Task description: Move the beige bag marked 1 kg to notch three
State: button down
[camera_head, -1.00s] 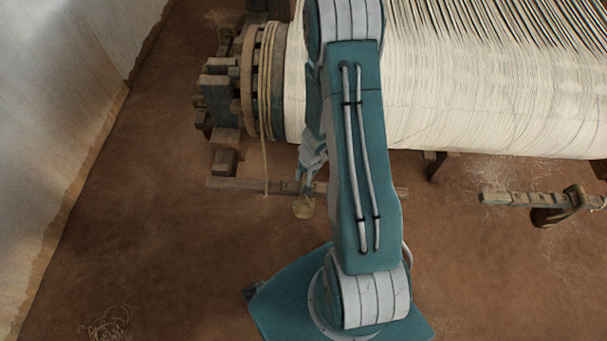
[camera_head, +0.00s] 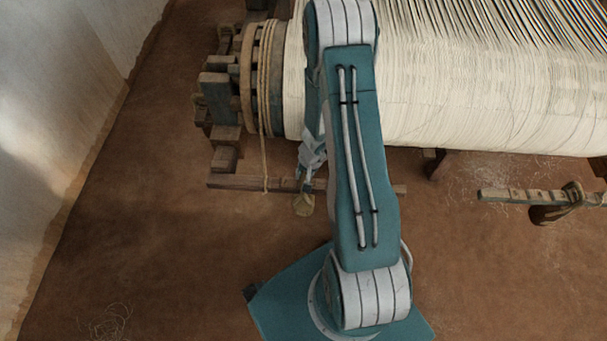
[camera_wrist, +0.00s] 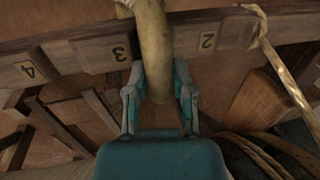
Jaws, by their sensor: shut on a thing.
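My gripper (camera_wrist: 160,82) is shut on the beige bag (camera_wrist: 154,45), with one finger on each side of it. In the wrist view the bag is a long pale shape crossing in front of the notched beam (camera_wrist: 80,58), between the numbers 3 (camera_wrist: 119,53) and 2 (camera_wrist: 208,41). I cannot tell whether its loop rests on the beam.
A rope (camera_wrist: 285,75) loops over the beam right of number 2. Number 4 (camera_wrist: 25,69) is at the far left. The large warp roller (camera_head: 460,100) lies behind my arm. Another notched bar (camera_head: 520,195) is at the right. The floor in front is clear.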

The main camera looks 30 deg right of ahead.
jog(key=shift+a+f, duration=0.1)
jog(key=shift+f, duration=0.15)
dwell(0.5)
jog(key=shift+c, duration=2)
grip_release()
notch_tip(320, 180, up, 12)
jog(key=s+d, duration=0.1)
jog(key=d, duration=0.1)
jog(key=shift+f, duration=0.15)
jog(key=shift+s, duration=0.1)
